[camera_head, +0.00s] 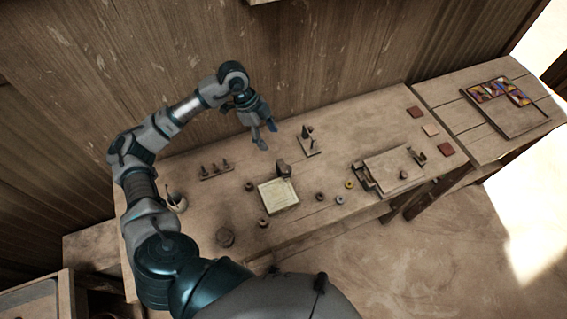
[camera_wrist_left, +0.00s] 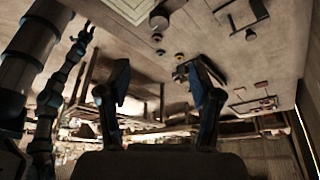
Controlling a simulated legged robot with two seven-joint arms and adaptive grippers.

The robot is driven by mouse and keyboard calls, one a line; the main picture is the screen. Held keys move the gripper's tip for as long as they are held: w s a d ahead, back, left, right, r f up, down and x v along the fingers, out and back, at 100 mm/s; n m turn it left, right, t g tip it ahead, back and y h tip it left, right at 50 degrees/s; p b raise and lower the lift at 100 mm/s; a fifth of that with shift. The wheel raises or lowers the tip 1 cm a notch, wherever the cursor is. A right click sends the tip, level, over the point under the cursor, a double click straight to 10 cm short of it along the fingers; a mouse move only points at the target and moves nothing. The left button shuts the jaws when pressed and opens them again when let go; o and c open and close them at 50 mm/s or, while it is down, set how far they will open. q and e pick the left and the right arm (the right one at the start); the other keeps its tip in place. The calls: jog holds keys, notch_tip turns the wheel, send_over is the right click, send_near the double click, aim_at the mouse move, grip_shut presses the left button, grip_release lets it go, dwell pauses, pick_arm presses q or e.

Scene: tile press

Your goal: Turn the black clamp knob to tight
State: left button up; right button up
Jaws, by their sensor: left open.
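My left gripper (camera_head: 265,133) is open and empty above the back part of the workbench, near the wooden wall; its two blue fingers stand apart in the left wrist view (camera_wrist_left: 160,88). A dark upright piece (camera_head: 283,168), which may be the black clamp knob, stands at the back edge of a pale square plate (camera_head: 278,196), to the right of and nearer than the gripper. I cannot tell its turn position. In the left wrist view a dark rounded piece (camera_wrist_left: 158,18) sits by the pale plate. Another arm's gripper (camera_wrist_left: 83,36) is small and dim there.
A small stand (camera_head: 308,143) is right of the gripper; a peg rack (camera_head: 216,171) is left of the plate. Small rings (camera_head: 320,196), a flat board (camera_head: 390,166), loose tiles (camera_head: 430,129) and a mosaic tray (camera_head: 510,112) lie to the right.

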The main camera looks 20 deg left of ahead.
pick_arm(q)
send_near(285, 168)
jog(key=x, duration=0.2)
jog(key=p+x, duration=0.1)
jog(key=x, duration=0.5)
jog(key=shift+a+f+p, duration=0.25)
jog(key=shift+p, duration=0.1)
jog(key=shift+d+f, duration=0.25)
jog(key=shift+d, duration=0.65)
jog(key=shift+c, duration=0.6)
jog(key=shift+a, duration=0.1)
jog(key=c, duration=0.4)
jog(key=shift+a, duration=0.2)
jog(key=c, duration=0.4)
jog(key=shift+a, duration=0.15)
jog(key=shift+c, duration=0.9)
pick_arm(e)
jog(key=shift+a+r, duration=0.35)
jog(key=shift+r, duration=0.55)
